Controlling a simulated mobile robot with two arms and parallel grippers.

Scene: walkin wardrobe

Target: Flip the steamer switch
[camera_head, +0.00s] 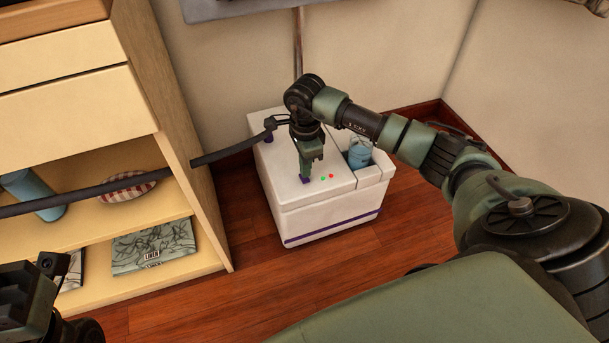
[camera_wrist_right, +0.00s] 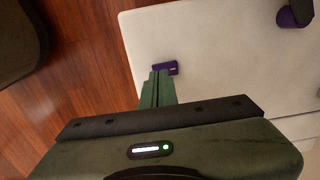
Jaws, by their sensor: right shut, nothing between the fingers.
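The steamer (camera_head: 330,208) is a white box with a purple stripe, standing on the wooden floor against the wall. Its small purple switch (camera_head: 306,181) is on the top, beside red and green lights (camera_head: 327,177). My right gripper (camera_head: 306,178) points down at the switch, shut and empty. In the right wrist view, the shut fingertips (camera_wrist_right: 158,74) are right at the edge of the purple switch (camera_wrist_right: 172,68); I cannot tell if they touch it. Part of my left arm shows at the lower left in the head view, but its fingers are not visible.
A blue water tank (camera_head: 359,154) sits in the steamer's right side. Floor in front is clear.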

